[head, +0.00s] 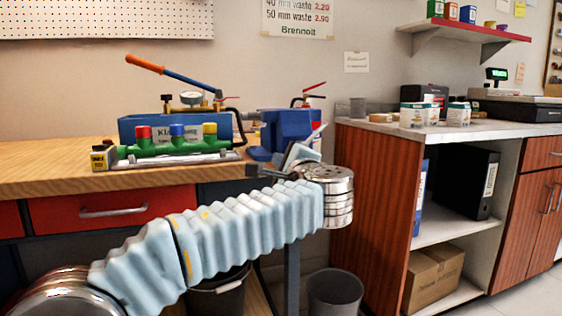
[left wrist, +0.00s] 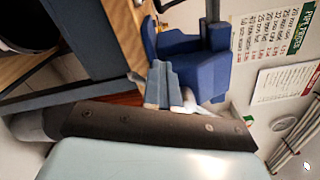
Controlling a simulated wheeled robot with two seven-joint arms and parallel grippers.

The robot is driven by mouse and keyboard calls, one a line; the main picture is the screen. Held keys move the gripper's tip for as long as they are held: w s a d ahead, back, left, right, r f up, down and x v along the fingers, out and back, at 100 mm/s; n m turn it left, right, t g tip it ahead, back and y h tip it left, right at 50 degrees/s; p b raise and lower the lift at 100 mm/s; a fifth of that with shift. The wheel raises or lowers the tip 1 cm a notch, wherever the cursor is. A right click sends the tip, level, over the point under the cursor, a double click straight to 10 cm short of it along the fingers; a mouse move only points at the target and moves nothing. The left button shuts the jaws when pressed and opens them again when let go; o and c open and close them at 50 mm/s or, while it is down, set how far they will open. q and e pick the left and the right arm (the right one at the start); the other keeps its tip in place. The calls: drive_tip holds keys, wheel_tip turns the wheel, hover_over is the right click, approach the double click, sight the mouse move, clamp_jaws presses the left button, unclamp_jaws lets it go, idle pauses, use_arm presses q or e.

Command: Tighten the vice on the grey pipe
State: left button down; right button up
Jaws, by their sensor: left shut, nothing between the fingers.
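The blue vice (head: 287,130) stands at the right end of the wooden bench. My left gripper (head: 300,151) is in front of it, overlapping its lower right part. In the left wrist view the two pale fingers (left wrist: 161,72) are together and empty, with the blue vice (left wrist: 195,58) just beyond them. I cannot tell whether they touch it. A pale bar (head: 318,133) slants at the vice's right side; I cannot tell whether it is the handle. I cannot make out a grey pipe in the jaws. My right gripper is out of view.
A shop counter (head: 375,150) stands right; a grey bin (head: 334,293) is on the floor.

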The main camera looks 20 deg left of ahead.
use_arm(q)
drive_tip(key=shift+w+d+f, duration=0.15)
drive_tip(key=shift+d+f, duration=0.05)
drive_tip(key=shift+f, duration=0.25)
drive_tip(key=shift+w+d+f+b, duration=0.2)
drive_tip(key=shift+d+f+b, duration=0.15)
drive_tip(key=shift+f, duration=0.2)
drive_tip(key=b+v, duration=0.1)
drive_tip(key=v, duration=0.7)
drive_tip(key=shift+d+b, duration=0.2)
drive_tip(key=shift+b, duration=0.1)
idle(0.3)
drive_tip(key=shift+w+f, duration=0.15)
